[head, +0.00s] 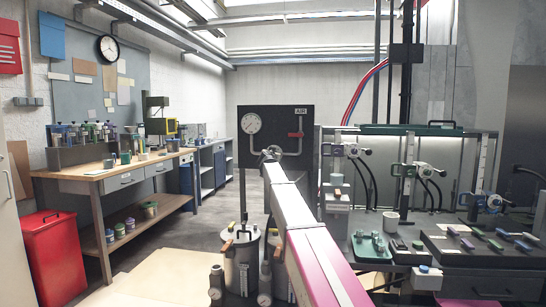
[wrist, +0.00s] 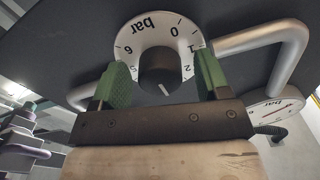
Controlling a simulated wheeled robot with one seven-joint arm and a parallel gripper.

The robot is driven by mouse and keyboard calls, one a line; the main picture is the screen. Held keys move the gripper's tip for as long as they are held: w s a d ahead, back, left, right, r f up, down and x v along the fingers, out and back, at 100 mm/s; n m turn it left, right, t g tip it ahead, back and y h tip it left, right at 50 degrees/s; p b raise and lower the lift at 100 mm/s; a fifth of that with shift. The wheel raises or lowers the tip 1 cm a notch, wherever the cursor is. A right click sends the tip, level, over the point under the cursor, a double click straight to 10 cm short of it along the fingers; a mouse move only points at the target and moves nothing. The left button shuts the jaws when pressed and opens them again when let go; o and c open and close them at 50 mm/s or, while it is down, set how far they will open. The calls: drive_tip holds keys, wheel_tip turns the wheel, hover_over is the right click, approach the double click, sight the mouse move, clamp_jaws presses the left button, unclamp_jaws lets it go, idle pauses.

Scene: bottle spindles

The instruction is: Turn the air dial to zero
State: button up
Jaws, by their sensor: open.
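The air dial is a dark round knob (wrist: 160,68) on a white numbered plate (wrist: 150,27) marked "bar", seen upside down in the wrist view. The 0 is at the top of the picture, with 1 and 2 to the right and 5 and 6 to the left. The knob's white mark points down, away from the 0; the numbers there are hidden. My gripper (wrist: 162,62) is open, with one green finger on each side of the knob. Whether they touch it I cannot tell. In the head view my gripper (head: 271,153) is at the dark panel (head: 275,112), hiding the dial.
A round gauge (head: 252,123), a red handle (head: 297,134) and an AIR label (head: 300,111) are on the panel. A bent grey pipe (wrist: 270,40) runs close right of the dial. Metal canisters (head: 243,262) stand below. A workbench (head: 120,175) is at left, a rack (head: 410,131) at right.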

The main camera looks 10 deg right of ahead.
drive_tip(key=c, duration=0.9)
drive_tip(key=shift+n, duration=0.3)
